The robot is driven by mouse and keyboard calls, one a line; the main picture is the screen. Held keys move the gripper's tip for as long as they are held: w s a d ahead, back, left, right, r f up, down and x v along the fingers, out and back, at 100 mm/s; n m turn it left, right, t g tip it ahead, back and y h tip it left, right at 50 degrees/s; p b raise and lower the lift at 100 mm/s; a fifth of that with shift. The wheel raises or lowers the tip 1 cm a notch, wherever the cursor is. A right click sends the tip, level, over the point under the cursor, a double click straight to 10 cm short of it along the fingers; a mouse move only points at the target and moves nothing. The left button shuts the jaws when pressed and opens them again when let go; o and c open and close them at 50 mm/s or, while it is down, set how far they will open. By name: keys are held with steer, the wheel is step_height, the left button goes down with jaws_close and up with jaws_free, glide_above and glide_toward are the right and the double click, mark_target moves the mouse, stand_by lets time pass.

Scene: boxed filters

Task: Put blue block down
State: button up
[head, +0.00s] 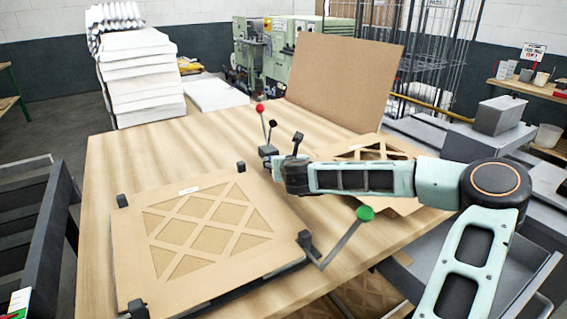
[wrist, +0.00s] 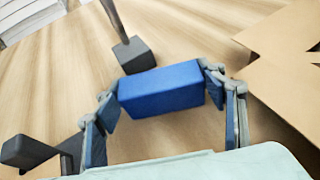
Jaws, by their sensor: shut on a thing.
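The blue block (wrist: 160,90) is a plain rectangular bar in the wrist view. My gripper (wrist: 160,86) has one finger at each end of it and is shut on it. The wooden table top (wrist: 75,70) lies below; whether the block touches it, I cannot tell. In the head view my arm reaches in from the right over the table (head: 220,128), its end near the middle. The block does not show in that view.
A filter frame (head: 205,228) lies in a clamp fixture at front left. Levers with red (head: 260,108) and green (head: 365,213) knobs stand close to my arm. A cardboard sheet (head: 340,75) stands behind, and another frame (head: 375,147) lies partly under my arm. Bare wood shows at back left.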

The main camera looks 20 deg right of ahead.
steer(key=shift+f, duration=0.15)
steer(key=o, duration=0.9)
steer(key=shift+o, duration=0.2)
steer(key=shift+r, duration=0.2)
steer(key=shift+s+r, duration=0.1)
steer(key=shift+s, duration=0.1)
steer(key=v, duration=1.1)
steer(key=shift+s+a+r+p, duration=0.1)
steer(key=shift+s+p, duration=0.25)
